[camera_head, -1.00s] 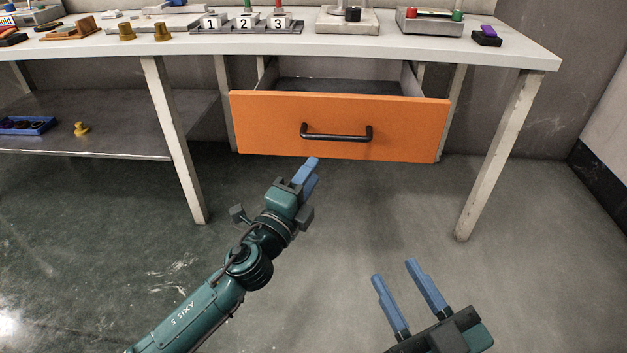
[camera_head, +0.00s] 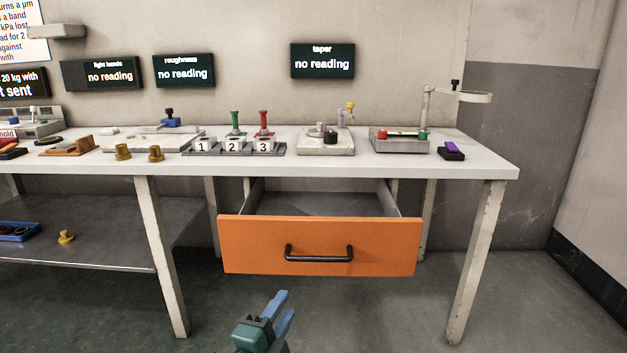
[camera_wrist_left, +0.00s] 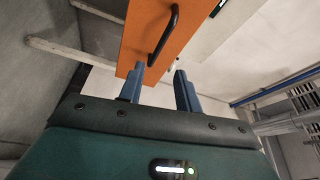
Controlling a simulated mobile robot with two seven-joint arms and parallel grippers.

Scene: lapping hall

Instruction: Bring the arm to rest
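My left gripper (camera_head: 281,311) is at the bottom middle of the head view, below and in front of the orange drawer (camera_head: 312,246). Its two blue fingers stand apart with nothing between them, and the left wrist view shows the same gap (camera_wrist_left: 160,88). The drawer is pulled out of the bench. Its black bar handle (camera_head: 319,254) also shows in the left wrist view (camera_wrist_left: 163,36), beyond the fingers, and I see no grip on it. Most of my left arm is out of the head view. My right gripper is out of both current views.
The white bench (camera_head: 330,163) carries a numbered rack (camera_head: 233,149), brass pieces (camera_head: 123,152), a box with red and green knobs (camera_head: 399,142) and a purple-topped block (camera_head: 451,151). A lower shelf (camera_head: 110,235) is at left. Floor right of my gripper is clear.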

